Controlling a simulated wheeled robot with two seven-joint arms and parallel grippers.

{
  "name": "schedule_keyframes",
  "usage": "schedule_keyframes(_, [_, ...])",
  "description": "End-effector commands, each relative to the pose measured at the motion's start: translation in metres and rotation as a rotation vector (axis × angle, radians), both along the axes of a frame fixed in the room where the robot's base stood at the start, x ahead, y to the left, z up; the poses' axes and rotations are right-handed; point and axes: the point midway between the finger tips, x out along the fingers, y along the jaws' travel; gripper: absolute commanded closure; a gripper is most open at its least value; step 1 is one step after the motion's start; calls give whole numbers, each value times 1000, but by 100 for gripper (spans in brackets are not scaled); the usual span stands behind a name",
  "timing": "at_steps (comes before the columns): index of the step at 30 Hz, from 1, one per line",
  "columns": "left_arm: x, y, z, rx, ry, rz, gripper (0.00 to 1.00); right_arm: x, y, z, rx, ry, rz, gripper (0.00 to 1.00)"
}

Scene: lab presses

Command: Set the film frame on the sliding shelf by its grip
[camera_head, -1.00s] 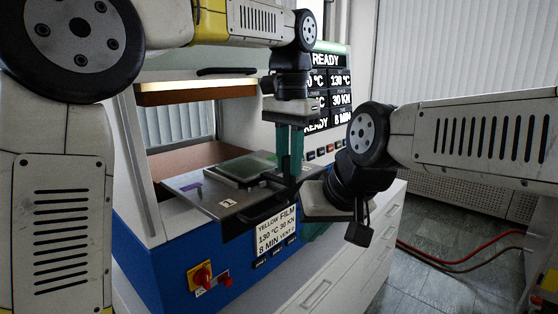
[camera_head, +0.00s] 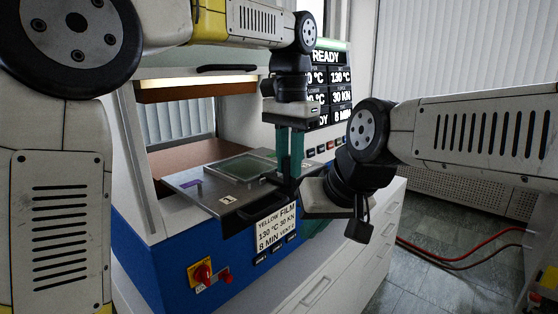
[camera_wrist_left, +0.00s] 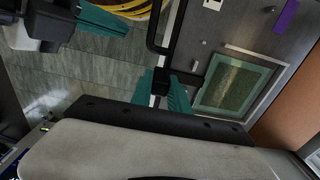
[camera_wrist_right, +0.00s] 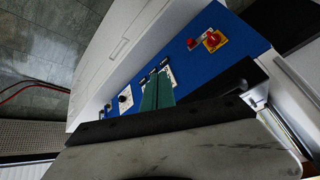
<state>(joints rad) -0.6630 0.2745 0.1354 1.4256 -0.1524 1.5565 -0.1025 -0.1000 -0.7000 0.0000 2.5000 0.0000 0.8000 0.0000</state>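The film frame (camera_head: 243,168), a flat square with a pale green rim and a greenish film, appears to lie flat on the grey sliding shelf (camera_head: 190,184). It also shows in the left wrist view (camera_wrist_left: 234,85). My left gripper (camera_head: 290,182) points down at the shelf's front right corner. Its teal fingers (camera_wrist_left: 162,92) close around a black grip (camera_wrist_left: 163,80) that reaches toward the frame; exact contact is partly hidden. The shelf's black handle (camera_wrist_left: 164,40) runs close beside. My right gripper (camera_head: 314,232) is low in front of the press, its fingers (camera_wrist_right: 158,92) together and empty.
The press opening (camera_head: 185,122) is behind the shelf. A purple mark (camera_head: 193,189) is on the shelf's left. Below are a label card (camera_head: 276,228) and a red-yellow switch (camera_head: 202,273). White drawers (camera_head: 318,292) and hoses (camera_head: 450,262) are at the right.

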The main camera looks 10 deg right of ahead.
Motion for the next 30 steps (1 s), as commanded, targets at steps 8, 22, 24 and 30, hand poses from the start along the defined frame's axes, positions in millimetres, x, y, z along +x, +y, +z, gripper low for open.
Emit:
schedule_keyframes(8, [0, 0, 0, -1, 1, 0, 55, 0, 0, 0, 0, 0, 0, 100])
schedule_keyframes(22, [0, -1, 45, -2, 0, -1, 55, 0, 0, 0, 0, 0, 0, 100])
schedule_keyframes(24, [0, -1, 56, -3, -1, -1, 55, 0, 0, 0, 0, 0, 0, 100])
schedule_keyframes(30, [0, 1, 75, -3, -1, 3, 55, 0, 0, 0, 0, 0, 0, 100])
